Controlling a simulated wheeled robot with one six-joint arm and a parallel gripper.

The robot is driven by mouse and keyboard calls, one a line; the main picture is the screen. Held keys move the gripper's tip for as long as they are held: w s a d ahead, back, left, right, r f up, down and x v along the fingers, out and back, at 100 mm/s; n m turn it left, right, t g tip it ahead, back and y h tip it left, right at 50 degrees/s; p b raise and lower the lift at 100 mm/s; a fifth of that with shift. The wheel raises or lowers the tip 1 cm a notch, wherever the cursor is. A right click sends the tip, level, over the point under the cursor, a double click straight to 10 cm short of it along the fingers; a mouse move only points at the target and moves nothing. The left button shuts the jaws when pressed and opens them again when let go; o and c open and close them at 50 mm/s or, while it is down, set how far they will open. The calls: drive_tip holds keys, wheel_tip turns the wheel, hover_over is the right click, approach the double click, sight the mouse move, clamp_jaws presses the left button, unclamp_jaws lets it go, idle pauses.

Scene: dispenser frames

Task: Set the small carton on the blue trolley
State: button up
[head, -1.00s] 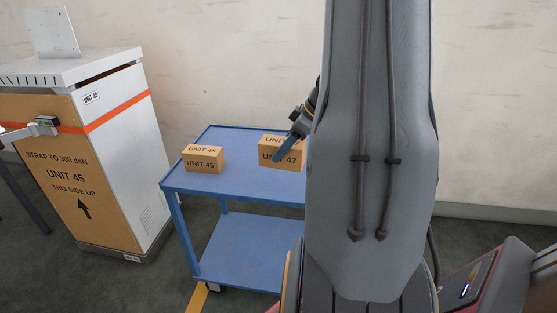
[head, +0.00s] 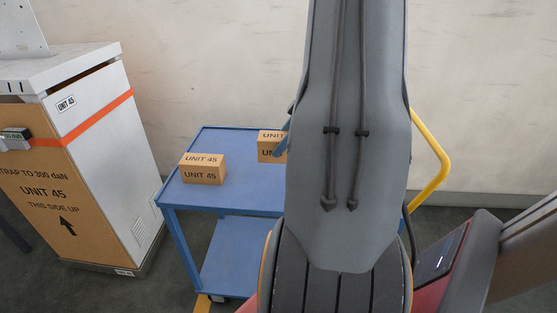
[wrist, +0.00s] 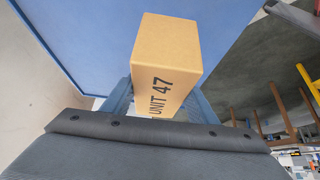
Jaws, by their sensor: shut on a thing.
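My gripper (wrist: 160,100) is shut on a small tan carton marked UNIT 47 (wrist: 166,48), with a blue finger on each side of it. In the head view this carton (head: 270,144) shows over the back part of the blue trolley (head: 228,190), and my arm hides its right part. I cannot tell whether it touches the trolley's top. A second small carton, marked UNIT 45 (head: 202,169), stands on the left part of the top. In the wrist view the blue top (wrist: 90,40) lies beyond the held carton.
A grey-white cabinet (head: 110,135) with a tan front panel and orange strap, labelled UNIT 45, stands left of the trolley. A yellow handle (head: 436,150) shows right of my arm. The wall (head: 200,60) is behind the trolley.

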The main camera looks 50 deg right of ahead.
drive_tip(key=f, duration=0.2)
drive_tip(key=f+p, duration=0.1)
drive_tip(key=f, duration=0.1)
drive_tip(key=shift+s+d, duration=0.3)
drive_tip(key=shift+f+p, duration=0.6)
drive_tip(key=shift+f, duration=1.55)
drive_tip(key=o, duration=1.4)
drive_tip(key=shift+f, duration=0.1)
drive_tip(key=b+v, duration=0.4)
drive_tip(key=v, duration=0.8)
drive_tip(key=m+g, duration=0.2)
hover_over(283, 162)
drive_tip(key=a, duration=0.4)
drive_tip(key=s+a+m+h, duration=0.1)
drive_tip(key=a+m, duration=0.1)
drive_tip(key=a, duration=0.8)
drive_tip(key=s+a+m+g+h, duration=0.1)
drive_tip(key=s+a+m, duration=0.1)
drive_tip(key=a, duration=0.8)
drive_tip(key=s+a+m+g+h, duration=0.1)
drive_tip(key=s+a+h, duration=0.1)
drive_tip(key=a, duration=0.9)
drive_tip(key=shift+f+m, duration=0.25)
drive_tip(key=shift+m, duration=0.15)
